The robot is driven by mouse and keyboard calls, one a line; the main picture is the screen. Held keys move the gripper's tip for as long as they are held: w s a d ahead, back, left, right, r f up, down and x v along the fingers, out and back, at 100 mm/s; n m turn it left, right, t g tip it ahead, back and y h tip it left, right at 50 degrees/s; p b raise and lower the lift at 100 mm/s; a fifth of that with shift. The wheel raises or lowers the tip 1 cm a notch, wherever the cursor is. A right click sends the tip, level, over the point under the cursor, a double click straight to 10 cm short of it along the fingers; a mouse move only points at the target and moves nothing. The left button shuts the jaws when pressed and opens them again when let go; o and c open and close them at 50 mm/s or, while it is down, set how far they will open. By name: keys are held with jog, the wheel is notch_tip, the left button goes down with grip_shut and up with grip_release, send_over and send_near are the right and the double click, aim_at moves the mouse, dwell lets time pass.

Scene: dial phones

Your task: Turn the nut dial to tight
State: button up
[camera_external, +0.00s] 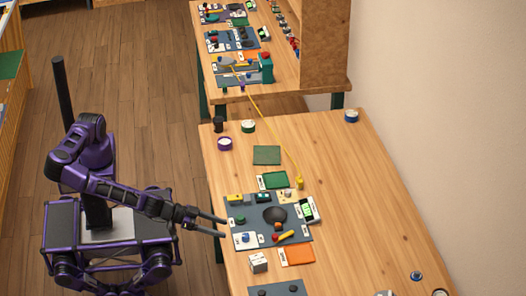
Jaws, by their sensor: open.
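A dark grey panel (257,207) lies on the near wooden table and carries several small fixtures. A large dark round piece (275,214) sits near its middle. A white plate with a blue knob (246,238) is at its near left corner, and a small green piece (240,219) is at its left side. I cannot tell which fixture is the nut dial; labels are too small to read. My gripper (226,228) is at the panel's left edge, its two long fingers spread apart and pointing right. It looks empty. I cannot tell whether a fingertip touches anything.
An orange mat (297,254) and a white block (258,263) lie at the panel's near side. A green tray (273,180) lies behind it. A yellow cable runs from a yellow plug (300,183) to the far table. The table's right side is mostly clear.

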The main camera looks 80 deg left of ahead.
aim_at(245, 237)
jog(key=x, duration=0.9)
jog(key=shift+w+b, duration=0.3)
jog(key=shift+w, duration=0.05)
grip_shut()
